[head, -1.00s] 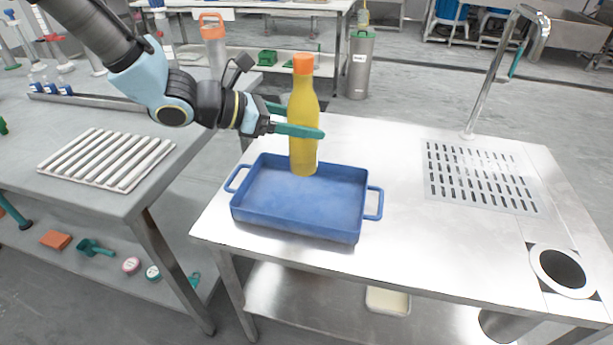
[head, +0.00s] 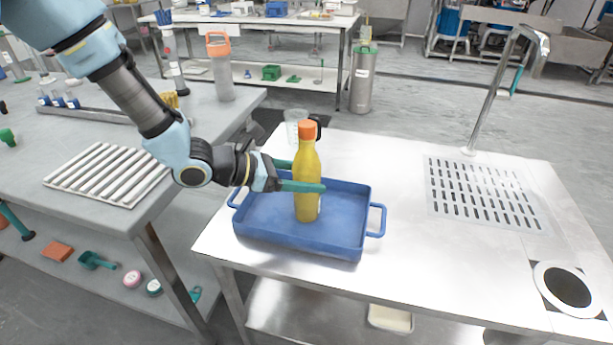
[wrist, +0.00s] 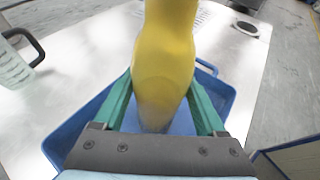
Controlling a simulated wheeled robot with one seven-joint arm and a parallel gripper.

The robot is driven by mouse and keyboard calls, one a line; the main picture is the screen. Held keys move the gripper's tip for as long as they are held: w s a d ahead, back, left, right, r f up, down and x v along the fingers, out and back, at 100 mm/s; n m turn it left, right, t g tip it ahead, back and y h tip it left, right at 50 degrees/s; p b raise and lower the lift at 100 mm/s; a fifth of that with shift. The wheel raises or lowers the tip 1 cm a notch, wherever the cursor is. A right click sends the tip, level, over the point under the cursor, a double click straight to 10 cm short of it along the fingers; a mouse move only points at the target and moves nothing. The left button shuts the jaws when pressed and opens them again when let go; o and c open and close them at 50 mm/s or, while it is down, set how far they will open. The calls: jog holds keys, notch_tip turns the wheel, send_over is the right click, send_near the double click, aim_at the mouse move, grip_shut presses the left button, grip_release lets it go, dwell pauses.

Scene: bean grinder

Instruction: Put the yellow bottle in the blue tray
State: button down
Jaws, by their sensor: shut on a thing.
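The yellow bottle (head: 307,178) with an orange cap is upright over the middle of the blue tray (head: 345,243) in the head view. Its base appears within the tray walls, at or very near the tray floor; I cannot tell whether it touches. My gripper (head: 303,184) reaches in from the left with its green fingers shut on the bottle's body. In the wrist view the bottle (wrist: 165,60) stands between the two green fingers (wrist: 162,98), with the blue tray (wrist: 75,125) below and around it. The bottle's cap is outside the wrist view.
A clear measuring jug (head: 296,122) with a dark handle stands behind the tray. A drain grate (head: 485,193), a tap (head: 500,90) and a round opening (head: 567,287) are to the right. The metal table between tray and grate is clear.

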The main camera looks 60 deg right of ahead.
grip_release()
jog(key=shift+r, duration=0.1)
jog(key=v, duration=1.2)
jog(key=shift+b, duration=0.35)
jog(key=w+a+m+t+y, duration=0.3)
jog(key=w+a+m, duration=0.1)
jog(key=a, duration=1)
jog(key=w+a+r+m+t+y, duration=0.1)
jog(key=w+a+m+t+y, duration=0.2)
jog(key=w+a, duration=0.4)
jog(key=w+a+m+t+y, duration=0.4)
jog(key=w+a, duration=0.2)
jog(key=a, duration=1.5)
jog(key=shift+a+r+m+y, duration=0.3)
jog(key=shift+a+r, duration=0.1)
jog(key=shift+r, duration=0.1)
